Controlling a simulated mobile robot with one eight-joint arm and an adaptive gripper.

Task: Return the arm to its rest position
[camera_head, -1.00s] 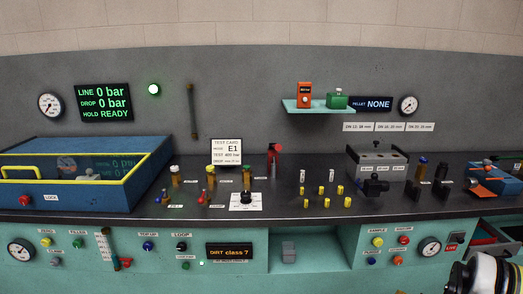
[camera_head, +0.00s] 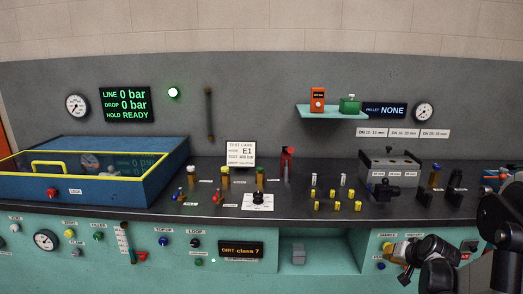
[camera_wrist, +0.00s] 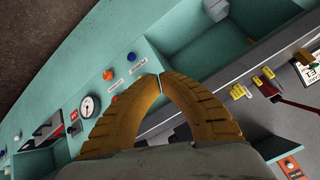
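My gripper (camera_wrist: 160,80) shows in the wrist view with its two ribbed yellow-orange fingers curved inward and their tips meeting. I see nothing held between them. In the wrist view the fingers are in front of the teal bench front, seen tilted. My dark arm is in the lower right of the head view, folded in front of the right end of the bench. It hides part of the lower right panel there. In the head view I cannot clearly make out the fingers.
The dark worktop (camera_head: 225,213) carries a blue tray with a yellow rim (camera_head: 150,200), several yellow fittings (camera_head: 336,206) and a grey block (camera_head: 390,165). A teal shelf (camera_head: 332,111) is on the wall. An open recess (camera_head: 320,250) is in the bench front.

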